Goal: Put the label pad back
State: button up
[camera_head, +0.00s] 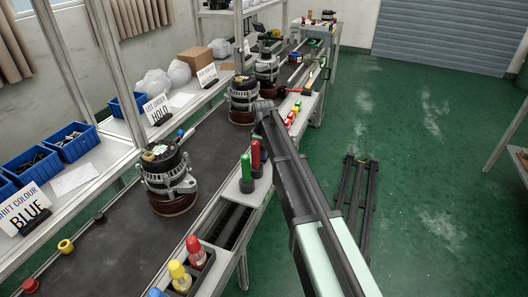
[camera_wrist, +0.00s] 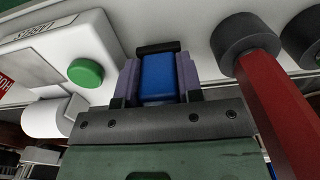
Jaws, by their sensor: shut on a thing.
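My gripper (camera_wrist: 158,82) is shut on a blue block (camera_wrist: 157,78) with a dark far end, held between its two purple-grey fingers in the wrist view. The block may be the label pad; no writing on it is readable. A pale surface lies just beyond it, and I cannot tell whether they touch. In the head view my arm reaches up from the lower right toward the conveyor's right edge, and its end hides whatever is held there.
Several alternators, one nearest (camera_head: 168,180), stand on the dark conveyor (camera_head: 120,235). Red (camera_head: 256,153) and green (camera_head: 246,168) bottles stand beside it. A sign (camera_head: 25,210) reads "SHIFT COLOUR BLUE". In the wrist view, a white device has a green button (camera_wrist: 86,72); a red-handled object (camera_wrist: 275,95) is right.

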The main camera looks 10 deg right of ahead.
jog(key=shift+f+b, duration=0.55)
jog(key=shift+f, duration=0.05)
dwell(1.0)
jog(key=o, duration=0.9)
jog(key=shift+r, duration=0.1)
